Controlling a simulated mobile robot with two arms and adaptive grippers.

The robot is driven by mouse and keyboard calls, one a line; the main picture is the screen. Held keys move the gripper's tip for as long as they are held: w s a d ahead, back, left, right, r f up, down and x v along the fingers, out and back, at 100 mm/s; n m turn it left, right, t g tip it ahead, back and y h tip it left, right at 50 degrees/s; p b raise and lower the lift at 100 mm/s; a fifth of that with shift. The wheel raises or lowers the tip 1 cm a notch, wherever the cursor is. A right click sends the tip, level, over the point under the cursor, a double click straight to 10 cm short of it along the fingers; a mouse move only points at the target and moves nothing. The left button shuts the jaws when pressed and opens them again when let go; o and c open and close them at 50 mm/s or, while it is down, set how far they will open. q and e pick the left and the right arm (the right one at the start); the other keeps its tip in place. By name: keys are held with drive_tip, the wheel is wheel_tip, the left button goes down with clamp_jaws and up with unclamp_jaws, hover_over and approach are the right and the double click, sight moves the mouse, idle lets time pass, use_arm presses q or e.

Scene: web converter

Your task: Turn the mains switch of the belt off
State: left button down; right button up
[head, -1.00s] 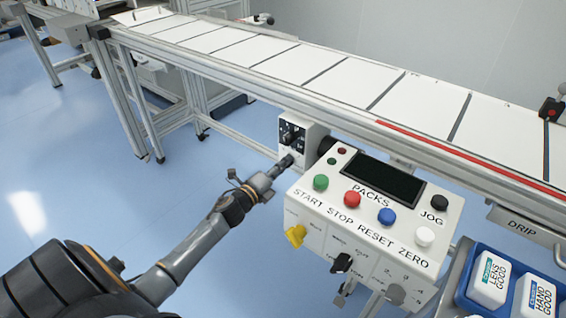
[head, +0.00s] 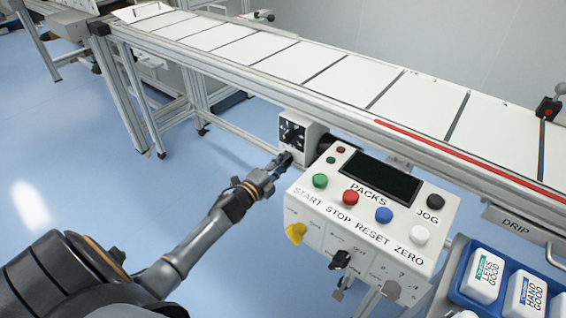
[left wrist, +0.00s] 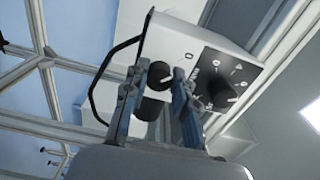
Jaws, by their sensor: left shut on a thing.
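The belt's switch box (head: 311,133) is a small white box under the conveyor's near rail. It carries a black dial panel (head: 292,136), and the dial (left wrist: 220,90) shows in the left wrist view. Below the dial, a dark knob (left wrist: 158,76), apparently the mains switch, sits on the white face beside a "0" mark. My left gripper (head: 285,160) reaches the lower part of the box. In the left wrist view its fingers (left wrist: 158,98) are on either side of this knob, shut on it. The knob is hidden in the head view, and its exact setting is hard to read. My right gripper is not in view.
A control box (head: 375,215) with coloured buttons stands close to the right of my left gripper. The conveyor belt (head: 340,75) runs above. A blue crate (head: 452,285) with white packs is at lower right. The floor at left is clear.

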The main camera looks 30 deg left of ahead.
use_arm(q)
drive_tip(key=shift+a, duration=0.1)
drive_tip(key=c, duration=1.1)
unclamp_jaws()
drive_tip(key=shift+o, duration=0.2)
drive_tip(key=s, duration=1.2)
drive_tip(key=shift+a, duration=0.45)
